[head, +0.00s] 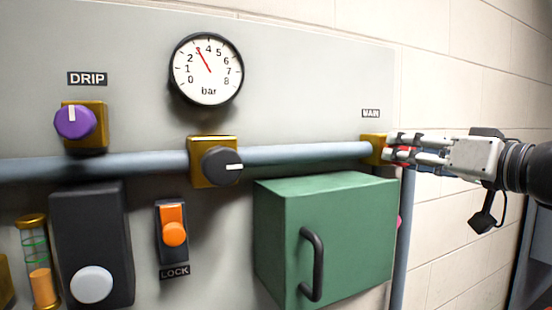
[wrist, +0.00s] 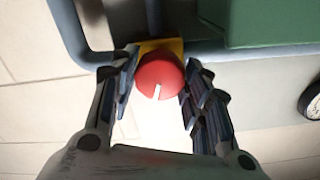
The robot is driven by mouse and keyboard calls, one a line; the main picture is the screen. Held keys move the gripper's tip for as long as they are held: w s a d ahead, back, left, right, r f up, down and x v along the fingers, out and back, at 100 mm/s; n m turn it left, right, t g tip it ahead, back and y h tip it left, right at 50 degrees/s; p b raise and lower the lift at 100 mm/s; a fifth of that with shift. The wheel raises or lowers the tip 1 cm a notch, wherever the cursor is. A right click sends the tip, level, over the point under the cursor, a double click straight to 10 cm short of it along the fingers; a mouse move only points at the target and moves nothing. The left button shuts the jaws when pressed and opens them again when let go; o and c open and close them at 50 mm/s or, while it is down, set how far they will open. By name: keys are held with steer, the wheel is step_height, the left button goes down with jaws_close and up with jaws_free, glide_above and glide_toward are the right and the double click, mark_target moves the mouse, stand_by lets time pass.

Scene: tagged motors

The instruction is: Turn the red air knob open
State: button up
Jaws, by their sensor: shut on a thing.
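The red air knob (wrist: 160,75) sits on a brass valve block (wrist: 172,44) in the wrist view. Its white pointer line is aimed at the lower edge of that picture, tilted slightly left. My gripper (wrist: 160,66) has one finger on each side of the knob and is shut on it. In the head view my gripper (head: 390,148) reaches in from the right to the brass block under the MAIN label (head: 370,113). Only a little red of the knob shows between the fingers there, and its pointer is hidden.
A green cabinet (head: 330,235) with a black handle stands out just below the pipe (head: 300,154). A black knob (head: 222,166), purple DRIP knob (head: 74,121) and orange LOCK switch (head: 174,232) are further left. The gauge (head: 207,70) reads about 3 bar.

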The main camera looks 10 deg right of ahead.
steer(key=m, duration=1.3)
steer(key=shift+m, duration=0.4)
stand_by(0.4)
steer(key=o, duration=1.1)
steer(key=shift+s, duration=0.1)
steer(key=v, duration=1.1)
steer(key=shift+s+d, duration=0.15)
steer(key=shift+s, duration=0.25)
